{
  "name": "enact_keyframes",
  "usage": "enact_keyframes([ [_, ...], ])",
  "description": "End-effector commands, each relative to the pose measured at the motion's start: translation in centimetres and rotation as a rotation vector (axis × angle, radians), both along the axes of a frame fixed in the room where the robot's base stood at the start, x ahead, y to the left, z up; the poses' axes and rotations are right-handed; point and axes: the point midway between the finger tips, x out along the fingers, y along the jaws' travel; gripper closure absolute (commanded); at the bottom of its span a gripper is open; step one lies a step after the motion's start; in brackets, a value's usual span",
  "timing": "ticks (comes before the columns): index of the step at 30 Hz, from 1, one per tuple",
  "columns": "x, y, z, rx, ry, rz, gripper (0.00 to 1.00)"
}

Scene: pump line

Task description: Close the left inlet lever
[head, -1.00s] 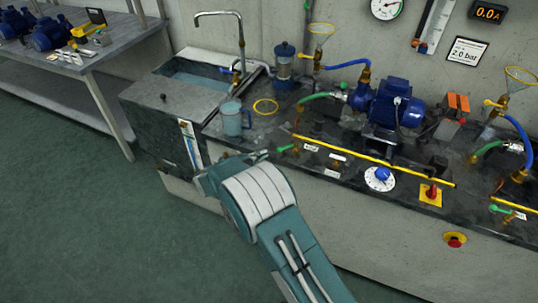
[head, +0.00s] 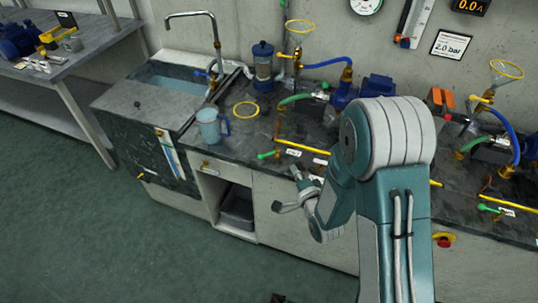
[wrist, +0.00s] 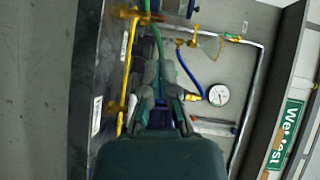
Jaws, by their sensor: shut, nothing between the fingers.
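A green-handled lever (head: 268,155) sits at the front edge of the left part of the counter, beside the left end of the yellow bar. Its handle points left in the head view. A second green-handled lever (head: 488,208) is at the far right. Labels near the levers are too small to read. My gripper (head: 285,203) is shut and empty, in front of the counter, below and slightly right of the left green lever and apart from it. In the wrist view my gripper (wrist: 160,95) points towards the pump bench; I cannot make out the lever there.
A jug (head: 209,128) and a yellow ring (head: 246,109) are on the counter next to the sink (head: 170,82). Yellow bars (head: 300,147) run along the counter front. A red emergency button (head: 444,239) is on the front panel. The floor to the left is clear.

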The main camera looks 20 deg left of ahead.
Motion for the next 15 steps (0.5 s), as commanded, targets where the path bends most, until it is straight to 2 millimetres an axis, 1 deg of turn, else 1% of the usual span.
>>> enact_keyframes([
  [1,-1.5,-0.8,-0.2,0.02,0.046,0.034,1.0],
  [3,-3.2,-1.2,-0.4,0.049,0.105,0.083,1.0],
  [6,-4.9,-1.5,-0.6,0.074,0.157,0.126,1.0],
  [8,-5.3,-1.5,-0.6,0.081,0.17,0.137,1.0],
  [10,-5.2,-1.2,-0.7,0.083,0.174,0.142,1.0],
  [15,-3.5,0.5,-1.2,0.082,0.172,0.144,1.0],
])
